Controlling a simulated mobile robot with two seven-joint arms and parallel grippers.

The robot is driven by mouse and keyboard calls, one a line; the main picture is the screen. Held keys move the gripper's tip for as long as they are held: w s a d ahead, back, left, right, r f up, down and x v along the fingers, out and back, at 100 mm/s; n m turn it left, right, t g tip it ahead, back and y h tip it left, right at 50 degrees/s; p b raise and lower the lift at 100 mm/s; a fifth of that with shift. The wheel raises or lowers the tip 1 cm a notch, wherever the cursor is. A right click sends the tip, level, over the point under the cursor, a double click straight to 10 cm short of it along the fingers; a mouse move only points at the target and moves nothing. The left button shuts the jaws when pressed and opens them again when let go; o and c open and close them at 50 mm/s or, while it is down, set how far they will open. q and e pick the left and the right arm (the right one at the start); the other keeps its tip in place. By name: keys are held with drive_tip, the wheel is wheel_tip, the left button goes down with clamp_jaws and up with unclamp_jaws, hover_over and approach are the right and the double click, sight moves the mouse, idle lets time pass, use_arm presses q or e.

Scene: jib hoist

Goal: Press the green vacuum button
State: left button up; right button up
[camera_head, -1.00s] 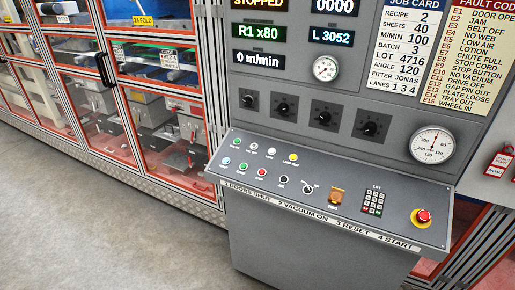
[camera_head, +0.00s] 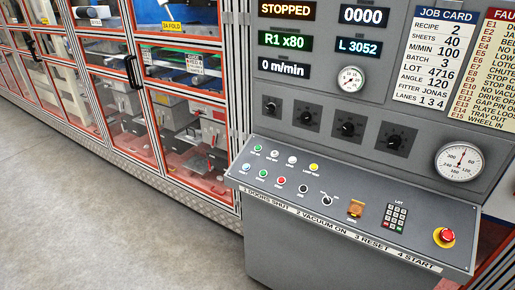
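The sloped grey control panel (camera_head: 345,240) carries two rows of small round controls at its left. A second green round item (camera_head: 258,148), button or lamp, is at the left end of the upper row. Their labels are too small to read, so I cannot tell which green one is for vacuum. The front strip (camera_head: 320,228) reads "1 DOORS SHUT 2 VACUUM ON 3 RESET 4 START". Neither of my grippers is in view.
The panel also has a black selector (camera_head: 326,200), an orange switch (camera_head: 354,210), a keypad (camera_head: 396,216) and a red emergency stop (camera_head: 444,237). Orange-framed cabinets (camera_head: 165,100) stand at the left. The grey floor (camera_head: 90,210) before them is clear.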

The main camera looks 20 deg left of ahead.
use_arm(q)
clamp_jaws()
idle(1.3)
